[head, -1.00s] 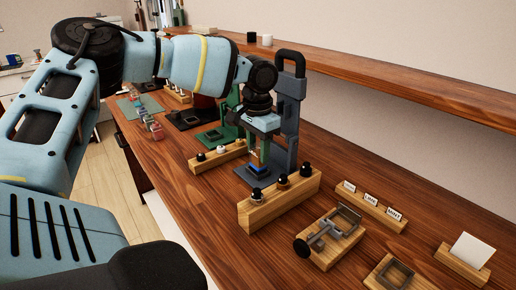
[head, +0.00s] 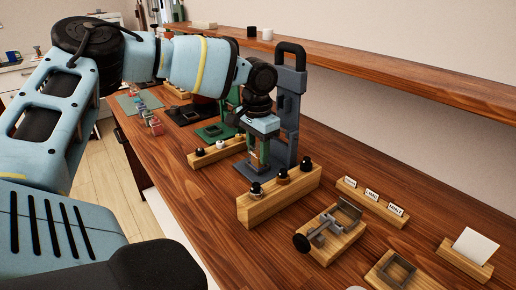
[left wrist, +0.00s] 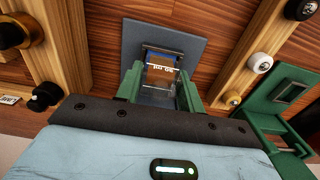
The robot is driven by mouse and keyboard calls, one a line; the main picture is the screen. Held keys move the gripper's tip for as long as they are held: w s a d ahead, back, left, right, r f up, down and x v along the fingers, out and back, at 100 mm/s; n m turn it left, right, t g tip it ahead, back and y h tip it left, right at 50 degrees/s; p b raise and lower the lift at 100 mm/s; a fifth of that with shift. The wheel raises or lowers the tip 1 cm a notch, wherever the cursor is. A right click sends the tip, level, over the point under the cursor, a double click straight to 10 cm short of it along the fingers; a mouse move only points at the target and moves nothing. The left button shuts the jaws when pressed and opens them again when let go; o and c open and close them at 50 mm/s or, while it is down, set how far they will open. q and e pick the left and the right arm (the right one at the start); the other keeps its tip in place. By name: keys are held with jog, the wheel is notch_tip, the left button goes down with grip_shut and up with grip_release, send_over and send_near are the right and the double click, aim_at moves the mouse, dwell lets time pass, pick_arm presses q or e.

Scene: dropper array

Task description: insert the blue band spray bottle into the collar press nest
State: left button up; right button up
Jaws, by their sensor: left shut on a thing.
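The spray bottle is amber with a blue band and a "50 ml" label. In the left wrist view the bottle (left wrist: 160,73) sits between the green fingers of my left gripper (left wrist: 160,92). In the head view the left gripper (head: 259,152) points down and is shut on the bottle, just over the base of the collar press. The press has a tall blue-grey column (head: 289,108) and a flat base plate (head: 243,172); the plate also shows in the left wrist view (left wrist: 194,45). The fingers hide the nest opening, so how deep the bottle sits cannot be told. My right gripper is not in view.
A wooden clamp fixture (head: 329,243) and a label holder (head: 371,203) lie to the right. A shelf runs along the wall.

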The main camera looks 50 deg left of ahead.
pick_arm(q)
jog(key=o, duration=1)
jog(key=shift+r, duration=3.9)
